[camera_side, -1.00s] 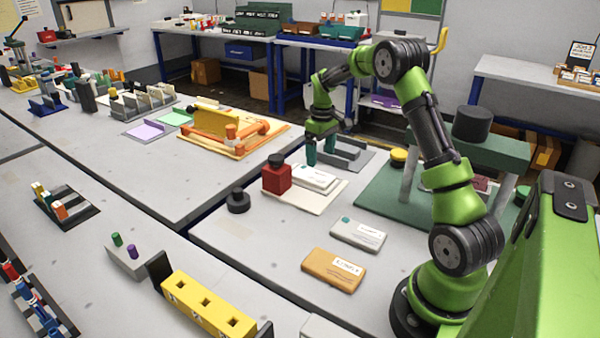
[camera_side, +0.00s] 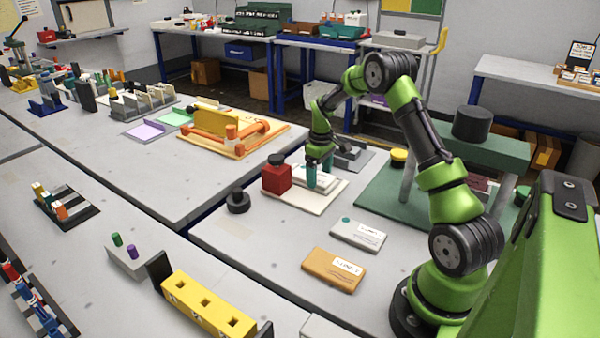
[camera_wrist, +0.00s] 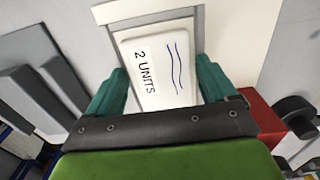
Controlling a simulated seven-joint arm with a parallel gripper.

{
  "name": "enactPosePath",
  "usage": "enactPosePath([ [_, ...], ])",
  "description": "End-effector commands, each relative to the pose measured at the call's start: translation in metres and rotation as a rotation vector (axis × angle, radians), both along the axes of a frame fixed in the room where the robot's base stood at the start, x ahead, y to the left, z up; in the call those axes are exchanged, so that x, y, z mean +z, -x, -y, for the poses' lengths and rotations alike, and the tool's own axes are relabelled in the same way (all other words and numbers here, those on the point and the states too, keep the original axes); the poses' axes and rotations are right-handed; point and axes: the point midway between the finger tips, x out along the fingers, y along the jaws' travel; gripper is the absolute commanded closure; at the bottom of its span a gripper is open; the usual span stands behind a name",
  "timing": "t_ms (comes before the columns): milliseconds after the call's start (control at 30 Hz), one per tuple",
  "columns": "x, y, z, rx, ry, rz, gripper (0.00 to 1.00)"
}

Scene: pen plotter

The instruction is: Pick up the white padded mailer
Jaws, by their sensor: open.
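The white padded mailer (camera_side: 321,181) lies flat on a pale board beside a red block. In the wrist view the mailer (camera_wrist: 178,58) shows a "2 UNITS" label and blue wavy lines. My gripper (camera_side: 319,172) is low over the mailer, pointing down. In the wrist view, my gripper (camera_wrist: 160,68) is open, with its teal fingers on either side of the mailer. The side view does not show clearly whether the fingertips touch it.
The red block (camera_side: 277,179) with a dark knob stands close to the left of the mailer on the pale board (camera_side: 305,203). A grey-white packet (camera_side: 358,235) and an orange packet (camera_side: 333,270) lie nearer. A green press (camera_side: 480,150) stands to the right.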

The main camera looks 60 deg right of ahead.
Motion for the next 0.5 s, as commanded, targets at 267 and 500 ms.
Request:
enactPosePath([
  [267, -0.0007, 0.0000, -0.0001, 0.000, 0.000, 0.000, 0.18],
  [500, -0.0003, -0.0001, 0.0000, 0.000, 0.000, 0.001, 0.51],
])
